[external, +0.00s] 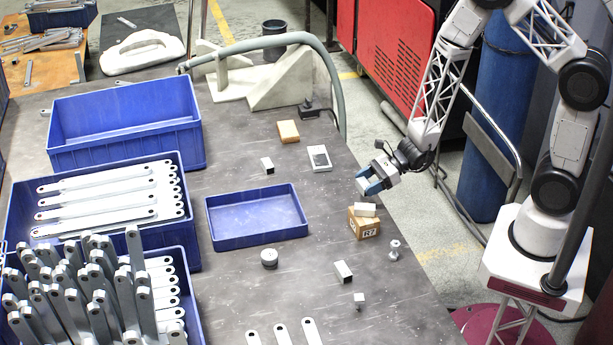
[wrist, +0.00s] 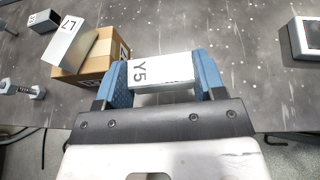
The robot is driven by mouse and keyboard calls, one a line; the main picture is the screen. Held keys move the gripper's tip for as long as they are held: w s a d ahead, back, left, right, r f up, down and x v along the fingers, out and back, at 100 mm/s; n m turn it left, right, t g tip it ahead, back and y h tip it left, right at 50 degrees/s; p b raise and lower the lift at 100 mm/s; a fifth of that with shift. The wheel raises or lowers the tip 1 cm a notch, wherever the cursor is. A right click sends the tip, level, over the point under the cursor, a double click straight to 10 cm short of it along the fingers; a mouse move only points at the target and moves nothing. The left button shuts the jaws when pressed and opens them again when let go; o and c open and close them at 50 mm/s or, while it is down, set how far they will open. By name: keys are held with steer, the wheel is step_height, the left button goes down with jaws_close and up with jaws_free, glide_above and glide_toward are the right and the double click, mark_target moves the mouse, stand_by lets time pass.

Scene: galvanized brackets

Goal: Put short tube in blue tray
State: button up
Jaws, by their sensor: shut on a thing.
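My gripper (external: 369,184) is shut on a short, pale, box-shaped metal piece marked Y5 (wrist: 160,70). It holds the piece between its blue fingers, above the right edge of the table. I cannot tell whether the piece is hollow. The blue tray (external: 256,240) is shallow and empty, flat on the table to the left of my gripper. A short square tube with a dark open end (external: 267,166) lies behind the tray. Another, longer square tube (external: 343,271) lies in front of it to the right.
A cardboard box (external: 364,228) with a pale L7 piece (wrist: 70,45) on top stands just in front of my gripper. A white device with a black face (external: 319,158) lies behind. Deep blue bins (external: 125,150) stand left of the tray.

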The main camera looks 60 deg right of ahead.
steer(key=shift+n+g+y, duration=0.7)
steer(key=shift+n+g, duration=0.2)
steer(key=w+a, duration=0.3)
steer(key=w, duration=0.1)
steer(key=w+a+r, duration=0.1)
steer(key=w+a, duration=0.2)
steer(key=w, duration=0.2)
steer(key=w+a, duration=0.4)
steer(key=w, duration=0.1)
steer(key=shift+w+r, duration=0.2)
steer(key=shift+r, duration=0.2)
step_height(320, 180, up, 4)
steer(key=n+g+y, duration=0.1)
steer(key=n+g, duration=0.1)
glide_above(248, 222)
steer(key=shift+d+f, duration=0.1)
steer(key=shift+f, duration=3.05)
steer(key=shift+f, duration=0.1)
steer(key=shift+f, duration=1.8)
steer(key=shift+f, duration=0.1)
steer(key=o, duration=0.9)
steer(key=shift+o, duration=0.2)
